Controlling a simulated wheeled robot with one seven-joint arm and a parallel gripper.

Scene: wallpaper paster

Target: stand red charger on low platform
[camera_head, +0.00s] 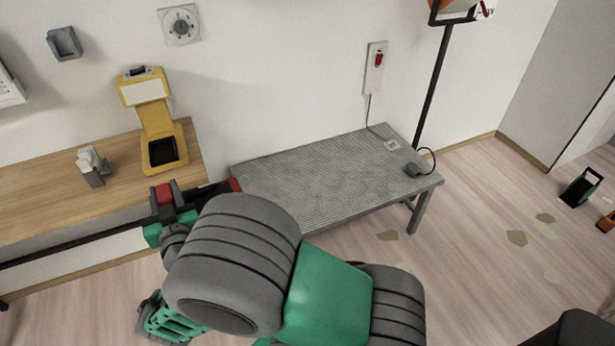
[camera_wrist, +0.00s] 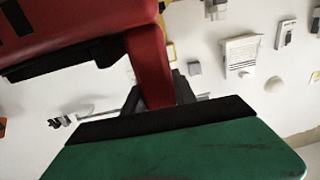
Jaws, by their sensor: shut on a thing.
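My gripper (camera_head: 166,212) is at the left end of the grey, ribbed low platform (camera_head: 335,185), near the front edge of the wooden counter. In the wrist view its black-padded jaws (camera_wrist: 145,92) are shut on a narrow red piece, which I take for the red charger (camera_wrist: 150,70). In the head view a small red end shows beside the platform's left corner. My arm covers the platform's front left.
A yellow stand (camera_head: 160,120) and a small grey-white object (camera_head: 93,167) are on the wooden counter (camera_head: 40,205). A grey plug with a cable (camera_head: 413,169) lies at the platform's right end. A dark pole (camera_head: 433,85) stands behind it. The platform's middle is clear.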

